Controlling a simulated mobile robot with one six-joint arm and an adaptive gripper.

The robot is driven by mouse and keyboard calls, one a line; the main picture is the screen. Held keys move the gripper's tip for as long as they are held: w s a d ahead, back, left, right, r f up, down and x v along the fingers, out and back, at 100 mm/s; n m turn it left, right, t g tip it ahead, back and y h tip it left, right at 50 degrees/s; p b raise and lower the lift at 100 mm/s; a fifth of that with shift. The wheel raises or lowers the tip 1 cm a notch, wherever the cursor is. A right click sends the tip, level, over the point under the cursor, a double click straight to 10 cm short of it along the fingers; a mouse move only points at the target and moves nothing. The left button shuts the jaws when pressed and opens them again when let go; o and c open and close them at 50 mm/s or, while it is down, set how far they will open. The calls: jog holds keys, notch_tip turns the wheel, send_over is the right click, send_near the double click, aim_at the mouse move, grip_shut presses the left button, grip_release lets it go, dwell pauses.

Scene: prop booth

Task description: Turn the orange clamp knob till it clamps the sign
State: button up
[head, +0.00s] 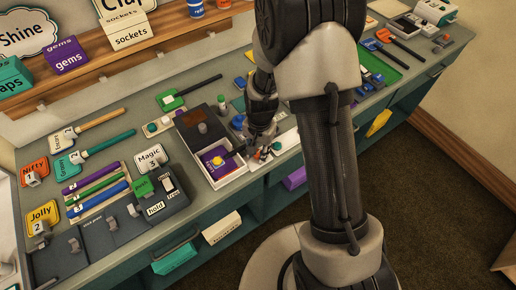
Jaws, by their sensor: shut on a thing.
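My gripper (262,150) reaches down to the worktop near its front edge, just right of a white tray. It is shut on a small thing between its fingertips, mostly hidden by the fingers. Small orange-red spots of the clamp knob (257,155) show at the fingertips; its shape and how far it is turned cannot be made out. The clamp's body and the sign in it cannot be told apart here.
A white tray (222,178) with a purple box (214,158) lies close left of my gripper. A dark box (203,126) stands behind it. Wooden shelves (150,45) with boxes run along the wall. Tools and a green tray (386,69) lie at the right. Open floor (430,200) is in front.

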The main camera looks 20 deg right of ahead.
jog(key=shift+m, duration=0.7)
jog(key=o, duration=0.8)
jog(key=r, duration=1.2)
jog(key=shift+s+d, duration=0.15)
jog(key=shift+s, duration=0.05)
